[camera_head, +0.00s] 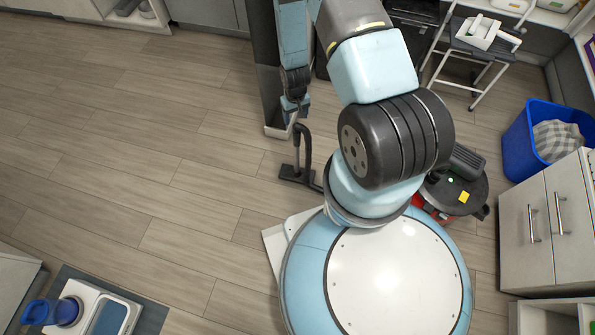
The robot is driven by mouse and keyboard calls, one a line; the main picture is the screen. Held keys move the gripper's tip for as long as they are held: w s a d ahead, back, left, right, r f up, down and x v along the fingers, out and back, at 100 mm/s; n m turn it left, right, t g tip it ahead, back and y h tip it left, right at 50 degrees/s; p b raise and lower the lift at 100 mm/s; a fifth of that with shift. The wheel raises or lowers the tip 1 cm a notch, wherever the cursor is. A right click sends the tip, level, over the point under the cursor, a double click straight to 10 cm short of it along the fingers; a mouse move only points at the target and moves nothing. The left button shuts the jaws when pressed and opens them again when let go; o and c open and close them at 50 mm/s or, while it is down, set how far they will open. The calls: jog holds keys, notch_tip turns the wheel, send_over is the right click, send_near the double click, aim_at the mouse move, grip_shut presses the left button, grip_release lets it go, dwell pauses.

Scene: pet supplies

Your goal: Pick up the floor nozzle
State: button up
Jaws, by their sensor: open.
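The floor nozzle (291,176) is a small dark head lying on the wood floor near the middle of the view, left of my base. A dark curved tube (306,148) rises from beside it toward my gripper, and its lower end runs behind my base. My gripper (296,116) points down above the nozzle, close to the top of the tube. It is open. Whether its fingers touch the tube or stand around it cannot be told at this size. My own arm hides much of the area to the right.
A red and black vacuum body (455,192) stands right of my arm. A blue bin (520,140) with cloth, a white cabinet (543,225) and a step stool (478,50) are at the right. A dark column (268,90) stands close behind my gripper.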

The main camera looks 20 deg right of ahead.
aim_at(297, 131)
notch_tip(297, 131, down, 7)
jog(key=shift+f, duration=0.1)
jog(key=f, duration=0.2)
jog(key=s+f, duration=0.1)
jog(key=f, duration=0.1)
jog(key=shift+d+f, duration=0.1)
jog(key=shift+f, duration=0.5)
jog(key=c, duration=1.2)
jog(key=shift+w+r, duration=0.1)
jog(key=shift+c, duration=0.2)
